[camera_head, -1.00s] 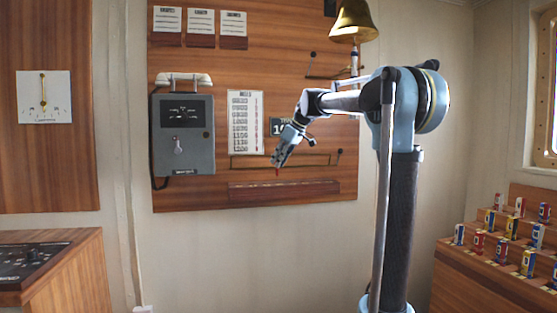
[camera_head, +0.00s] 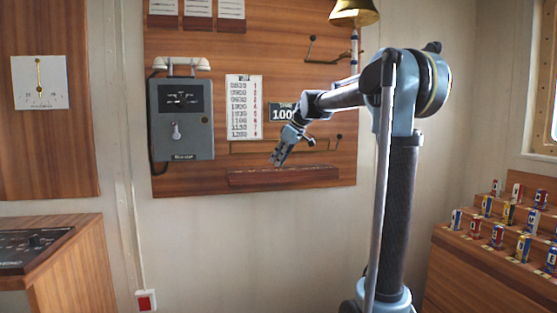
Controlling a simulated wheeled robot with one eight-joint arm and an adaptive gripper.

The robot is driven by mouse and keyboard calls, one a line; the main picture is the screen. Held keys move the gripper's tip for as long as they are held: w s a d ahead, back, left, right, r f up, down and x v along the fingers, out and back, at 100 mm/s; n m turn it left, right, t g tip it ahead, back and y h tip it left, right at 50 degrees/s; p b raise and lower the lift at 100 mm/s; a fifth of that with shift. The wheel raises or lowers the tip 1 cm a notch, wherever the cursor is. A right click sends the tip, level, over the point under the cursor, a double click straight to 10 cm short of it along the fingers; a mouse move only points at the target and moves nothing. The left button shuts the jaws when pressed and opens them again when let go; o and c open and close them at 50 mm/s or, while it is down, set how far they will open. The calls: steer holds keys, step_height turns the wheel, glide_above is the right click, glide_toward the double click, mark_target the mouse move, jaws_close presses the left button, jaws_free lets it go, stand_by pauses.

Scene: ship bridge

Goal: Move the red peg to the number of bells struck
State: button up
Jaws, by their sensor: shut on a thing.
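My gripper (camera_head: 278,161) points down just above the reddish-brown wooden peg rail (camera_head: 284,177) on the wall panel, left of the rail's middle. It is shut on the red peg, whose red tip showed below the fingers a second ago. The peg itself does not show now; I cannot tell whether it is in a hole. A brass bell (camera_head: 354,12) hangs at the top right of the panel. A white chart (camera_head: 244,107) lists times with bell numbers beside them.
A grey telephone box (camera_head: 181,120) hangs left of the chart. A console (camera_head: 50,260) stands at the lower left. Stepped wooden shelves (camera_head: 480,262) with several small coloured cans are at the lower right. Thin levers and rods are on the panel around my arm.

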stand_by(0.3)
steer(key=o, duration=0.9)
steer(key=shift+c, duration=0.2)
steer(key=v, duration=1.2)
steer(key=shift+w+f, duration=0.1)
steer(key=s+d+f+m+h, duration=0.2)
steer(key=s+d+f+m, duration=0.2)
steer(key=s+f, duration=0.8)
steer(key=s+d+f+m+h, duration=0.2)
steer(key=s+d+f+m, duration=0.2)
steer(key=s+f, duration=0.9)
steer(key=s+d+f+m+g+h, duration=0.1)
steer(key=s+d+f+m, duration=0.3)
steer(key=s+d+f, duration=0.5)
steer(key=s+f, duration=0.3)
steer(key=f, duration=0.6)
steer(key=shift+s+d+h, duration=0.25)
steer(key=shift+d+h, duration=0.1)
steer(key=shift+h, duration=0.05)
